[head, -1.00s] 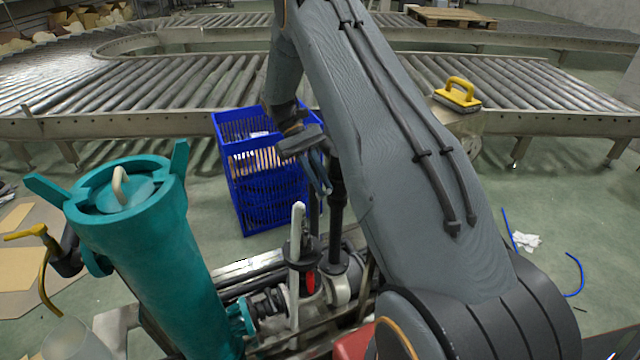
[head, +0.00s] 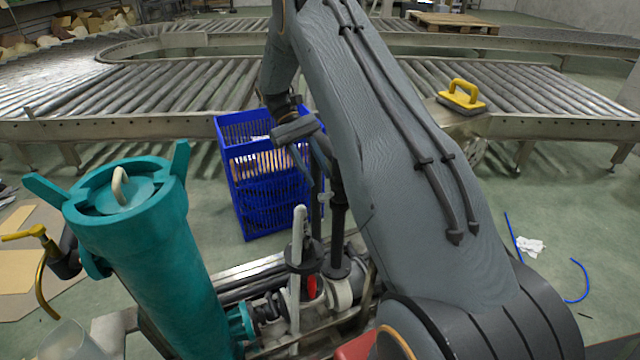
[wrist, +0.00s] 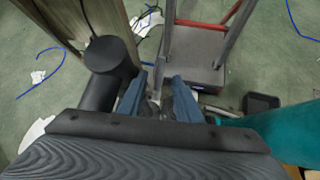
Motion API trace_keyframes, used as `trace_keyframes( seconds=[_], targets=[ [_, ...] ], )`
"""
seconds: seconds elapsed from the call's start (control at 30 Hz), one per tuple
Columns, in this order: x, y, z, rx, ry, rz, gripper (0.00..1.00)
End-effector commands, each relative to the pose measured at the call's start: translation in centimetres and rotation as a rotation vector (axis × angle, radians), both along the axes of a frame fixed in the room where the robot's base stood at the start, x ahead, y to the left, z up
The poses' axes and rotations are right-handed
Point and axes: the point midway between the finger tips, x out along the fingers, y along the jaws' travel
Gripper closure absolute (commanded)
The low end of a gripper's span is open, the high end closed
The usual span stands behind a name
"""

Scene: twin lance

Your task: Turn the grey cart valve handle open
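A pale grey upright lever (head: 298,250), which looks like the cart valve handle, stands among dark pipe fittings on the cart (head: 270,290) in the head view. My gripper (head: 312,165) is above and slightly beyond the lever's top in that view, apart from it in the picture; the depth gap is hard to judge. In the wrist view the two blue fingers of my gripper (wrist: 160,84) are spread with a gap between them. Dark shapes show low between the fingers, and I cannot tell what they are. I cannot make out the lever in the wrist view.
A tall teal canister (head: 150,250) stands left of the lever. A dark vertical pipe (head: 338,225) rises close on the lever's right. A blue crate (head: 240,190) is on the floor behind. A roller conveyor (head: 170,90) crosses the back, with a yellow-handled tool (head: 460,95) on it.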

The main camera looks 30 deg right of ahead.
Motion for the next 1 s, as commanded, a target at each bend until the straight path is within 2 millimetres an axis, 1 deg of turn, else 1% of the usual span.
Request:
trace_keyframes(
  seconds=[0.03, 0.2, 0.33, 0.57, 0.6, 0.77, 0.8, 0.87, 1.0],
  targets=[
    [0.7, 0.1, 0.4, 0.000, -0.003, 0.000, 0.68],
    [2.2, 0.5, 1.9, -0.001, -0.002, 0.000, 0.68],
    [2.7, 0.6, 2.5, -0.001, -0.001, -0.001, 0.68],
    [2.7, 0.6, 2.7, -0.001, 0.000, -0.001, 0.68],
    [2.7, 0.6, 2.7, -0.001, 0.000, -0.001, 0.70],
    [2.4, 0.9, 3.0, 0.005, -0.018, 0.003, 0.97],
    [2.2, 1.1, 3.1, 0.008, -0.031, 0.005, 1.00],
    [1.6, 1.5, 3.4, 0.015, -0.059, 0.010, 1.00],
    [-0.5, 3.2, 4.3, 0.042, -0.156, 0.022, 1.00]
  ],
)
